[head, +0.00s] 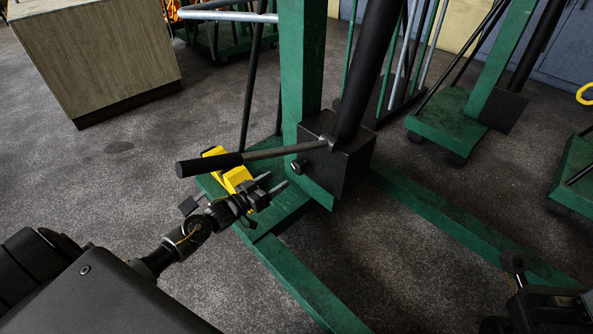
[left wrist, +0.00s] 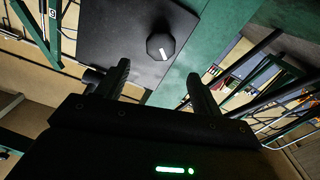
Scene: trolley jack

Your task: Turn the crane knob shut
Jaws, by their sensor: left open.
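The crane knob (head: 298,166) is a small dark stub on the left face of the black pump block (head: 345,172), at the foot of the green crane post. In the left wrist view the knob (left wrist: 160,46) is a dark faceted disc with a white mark, on the dark block face (left wrist: 115,40). My left gripper (head: 275,184) is open, just short of the knob and a little below it in the head view. In the left wrist view its fingers (left wrist: 157,82) are apart with nothing between them, and the knob lies beyond the tips. Part of my right arm shows at the lower right.
A pump lever (head: 210,164) with a black grip runs from the block to the left, just above my left gripper. A yellow part (head: 237,179) sits behind the gripper. Green base legs (head: 300,285) spread over the floor. A wooden cabinet (head: 95,55) stands at left.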

